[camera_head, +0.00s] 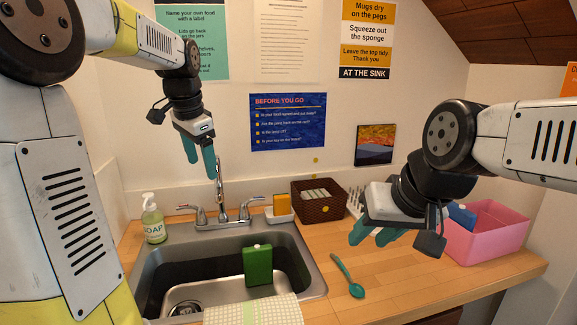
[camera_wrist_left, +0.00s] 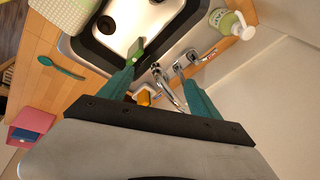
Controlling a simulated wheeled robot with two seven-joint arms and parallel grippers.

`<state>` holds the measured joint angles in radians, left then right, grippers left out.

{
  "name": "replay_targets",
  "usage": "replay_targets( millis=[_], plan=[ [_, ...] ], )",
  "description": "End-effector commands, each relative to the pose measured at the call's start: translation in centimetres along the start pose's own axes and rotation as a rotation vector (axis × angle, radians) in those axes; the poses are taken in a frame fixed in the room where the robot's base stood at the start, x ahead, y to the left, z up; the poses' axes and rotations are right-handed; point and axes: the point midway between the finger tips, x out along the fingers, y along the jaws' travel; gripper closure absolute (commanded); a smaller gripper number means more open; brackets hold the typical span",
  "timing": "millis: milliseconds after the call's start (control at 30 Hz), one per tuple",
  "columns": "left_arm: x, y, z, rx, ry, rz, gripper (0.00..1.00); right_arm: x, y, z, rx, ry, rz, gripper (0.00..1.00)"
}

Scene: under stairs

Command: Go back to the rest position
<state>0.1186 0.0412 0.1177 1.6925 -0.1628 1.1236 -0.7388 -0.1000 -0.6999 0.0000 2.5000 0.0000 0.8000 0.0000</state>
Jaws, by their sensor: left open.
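My left gripper (camera_head: 203,166) hangs in the air in front of the wall, above the back of the sink and left of the tap. In the left wrist view its two teal fingers (camera_wrist_left: 158,92) are wide apart with nothing between them. My right gripper (camera_head: 369,238) is over the counter, right of the sink, with its fingers pointing down and left. Its two teal fingers look apart, and I see nothing held between them.
The sink (camera_head: 315,271) holds a green block (camera_head: 258,265). A soap bottle (camera_head: 152,219), tap (camera_head: 218,190), sponge holder (camera_head: 279,215), brown basket (camera_head: 318,209) and pink bin (camera_head: 490,233) line the counter. A teal spoon (camera_head: 348,277) lies before my right gripper. A cloth (camera_head: 255,312) covers the sink's front edge.

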Motion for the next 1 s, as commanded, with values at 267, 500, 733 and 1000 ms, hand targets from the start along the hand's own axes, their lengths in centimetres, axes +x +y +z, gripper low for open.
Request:
replay_targets(
  millis=[267, 500, 733, 1000],
  plan=[
    [-2.8, 8.2, 4.0, -0.257, 0.111, -0.021, 0.27, 0.0, 0.0, 0.0, 0.000, 0.000, 0.000, 0.63],
    [-2.9, 15.0, 8.0, -0.492, 0.217, 0.003, 0.27, 0.0, 0.0, 0.0, 0.000, 0.000, 0.000, 0.63],
    [-1.6, 19.7, 10.9, -0.668, 0.294, 0.048, 0.27, 0.0, 0.0, 0.0, 0.000, 0.000, 0.000, 0.63],
    [-0.9, 21.1, 11.8, -0.725, 0.316, 0.067, 0.27, 0.0, 0.0, 0.0, 0.000, 0.000, 0.000, 0.63]
  ],
)
